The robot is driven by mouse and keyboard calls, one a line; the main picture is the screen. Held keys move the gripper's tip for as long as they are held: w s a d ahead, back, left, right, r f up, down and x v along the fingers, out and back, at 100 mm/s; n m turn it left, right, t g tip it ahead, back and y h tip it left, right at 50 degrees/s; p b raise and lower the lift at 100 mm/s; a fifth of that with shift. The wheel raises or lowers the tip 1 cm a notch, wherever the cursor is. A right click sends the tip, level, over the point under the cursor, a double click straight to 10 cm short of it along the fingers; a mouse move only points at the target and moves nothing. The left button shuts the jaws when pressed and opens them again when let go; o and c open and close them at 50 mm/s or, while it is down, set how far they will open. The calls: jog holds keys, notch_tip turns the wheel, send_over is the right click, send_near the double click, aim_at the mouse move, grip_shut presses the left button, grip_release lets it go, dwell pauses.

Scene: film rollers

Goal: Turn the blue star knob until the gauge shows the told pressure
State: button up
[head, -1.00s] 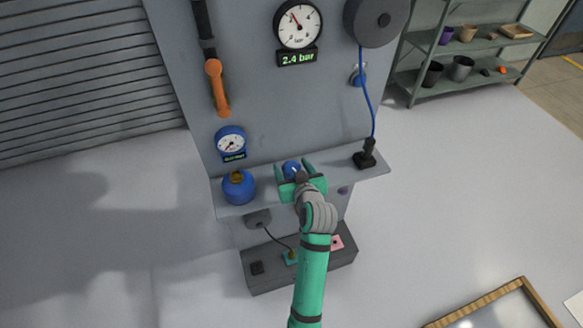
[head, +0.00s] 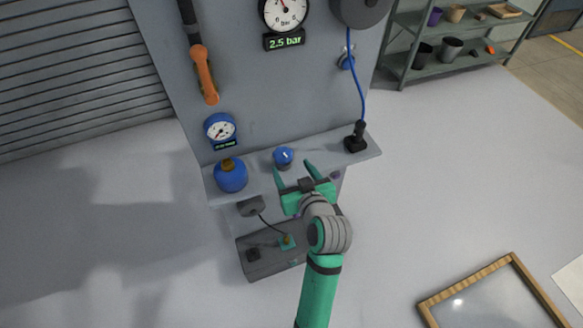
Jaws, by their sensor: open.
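The blue star knob (head: 283,157) sits on the narrow shelf, with a small white mark on top. My green gripper (head: 292,172) is open and empty, just in front of the knob and to its right, apart from it. The round white gauge (head: 285,10) is at the top of the panel, its upper part cut off by the frame edge. Its digital display (head: 284,41) reads 2.5 bar. A smaller blue-rimmed gauge (head: 220,131) is lower left on the panel; its display text is too small to read.
A blue canister (head: 230,175) stands on the shelf (head: 322,151) left of the knob, and a black fitting (head: 356,138) with a blue hose stands right. An orange handle (head: 205,76) hangs on the panel. A dark box (head: 268,262) is below. A wood-framed panel (head: 447,293) lies front right.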

aim_at(284, 155)
jog(key=shift+w+d, duration=0.15)
dwell(0.3)
jog(key=x, duration=1)
jog(key=shift+w+a+f, duration=0.1)
jog(key=shift+w+a, duration=0.2)
jog(key=shift+c, duration=0.3)
jog(key=c, duration=1)
jog(key=shift+d, duration=0.15)
